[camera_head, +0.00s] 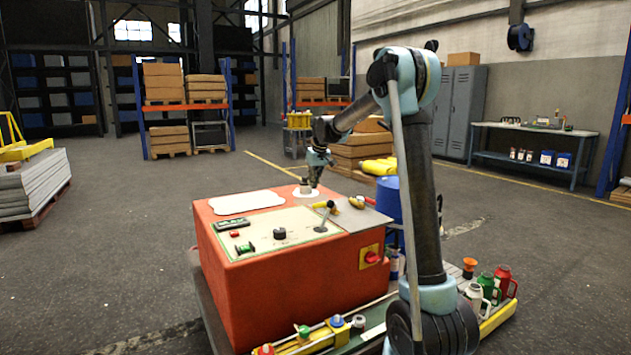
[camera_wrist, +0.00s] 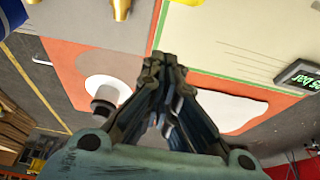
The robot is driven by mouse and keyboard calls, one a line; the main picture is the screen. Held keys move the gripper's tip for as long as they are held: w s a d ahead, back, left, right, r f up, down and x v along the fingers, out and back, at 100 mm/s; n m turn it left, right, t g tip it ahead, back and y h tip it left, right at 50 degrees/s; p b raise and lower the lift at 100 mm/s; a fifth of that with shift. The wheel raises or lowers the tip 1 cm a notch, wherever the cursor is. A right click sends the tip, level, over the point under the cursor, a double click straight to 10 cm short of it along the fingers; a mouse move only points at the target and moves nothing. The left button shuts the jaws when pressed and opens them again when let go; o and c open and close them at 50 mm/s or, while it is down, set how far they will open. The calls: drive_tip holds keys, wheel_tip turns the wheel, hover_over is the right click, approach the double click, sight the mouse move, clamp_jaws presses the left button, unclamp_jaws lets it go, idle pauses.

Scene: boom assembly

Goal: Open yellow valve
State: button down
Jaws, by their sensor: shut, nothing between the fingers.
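On the grey plate at the back right of the red box, a yellow-handled part (camera_head: 328,205) and another yellow part with some red (camera_head: 356,202) sit close together; I take them for the valve handles. Two brass-yellow parts show cut off at the top edge of the wrist view, one of them the clearer yellow part (camera_wrist: 121,9). My gripper (camera_head: 314,184) is above the back of the box, near a white disc with a grey knob (camera_head: 305,189). In the wrist view my gripper's fingers (camera_wrist: 165,62) meet at the tips, empty and apart from the yellow parts.
The red box (camera_head: 270,285) carries a panel with a display (camera_head: 231,224), a black knob (camera_head: 280,234) and a lever (camera_head: 321,222). A red switch on a yellow plate (camera_head: 370,257) is on its side. Several bottles (camera_head: 487,287) stand at the right.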

sight(325, 205)
drive_tip(key=x, duration=0.5)
drive_tip(key=shift+s+f, duration=0.15)
drive_tip(key=shift+f, duration=0.25)
drive_tip(key=shift+s+d+f, duration=0.15)
drive_tip(key=shift+s+d, duration=0.4)
drive_tip(key=shift+s, duration=0.15)
drive_tip(key=shift+s+d+f, duration=0.15)
drive_tip(key=shift+s+d, duration=0.35)
drive_tip(key=shift+s, duration=0.25)
drive_tip(key=shift+d, duration=0.15)
drive_tip(key=shift+s, duration=0.1)
